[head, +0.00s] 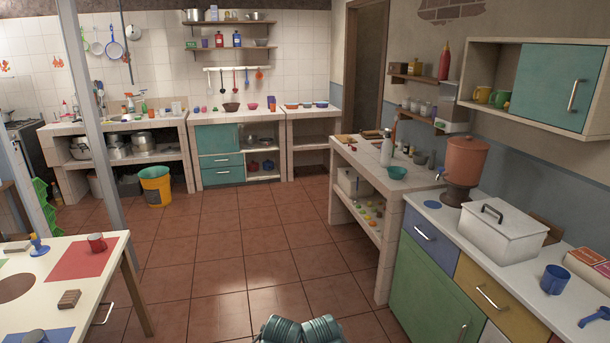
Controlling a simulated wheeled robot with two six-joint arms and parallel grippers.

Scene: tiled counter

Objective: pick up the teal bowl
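The teal bowl (397,172) sits upright on the tiled counter (366,160) right of the middle, near that counter's right end. Its open top faces up and nothing covers it. Neither of my grippers shows in the head view, so I cannot see whether they are open or shut. Nothing is seen touching the bowl except the counter under it.
A brown clay water filter (465,165) and a white lidded box (501,236) stand on the nearer counter at right. A white table (110,262) is at left. The tiled floor (245,235) between is clear.

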